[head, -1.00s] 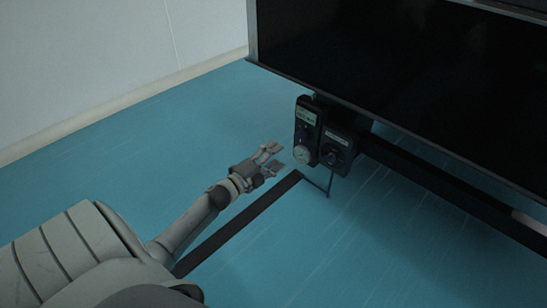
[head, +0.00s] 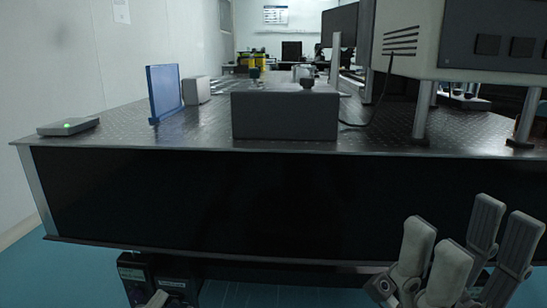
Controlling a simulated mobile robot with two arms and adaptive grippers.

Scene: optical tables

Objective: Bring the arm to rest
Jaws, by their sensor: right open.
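My right gripper (head: 468,228) is at the lower right of the head view, in front of the table's dark front panel. Its pale grey fingers point up and stand apart, with nothing between them.
The optical table (head: 195,138) spans the view above a dark front panel. On it are a grey box (head: 285,115), a blue upright plate (head: 163,92), a flat device with a green light (head: 68,127) and a raised instrument (head: 455,40). Control boxes (head: 135,275) hang below.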

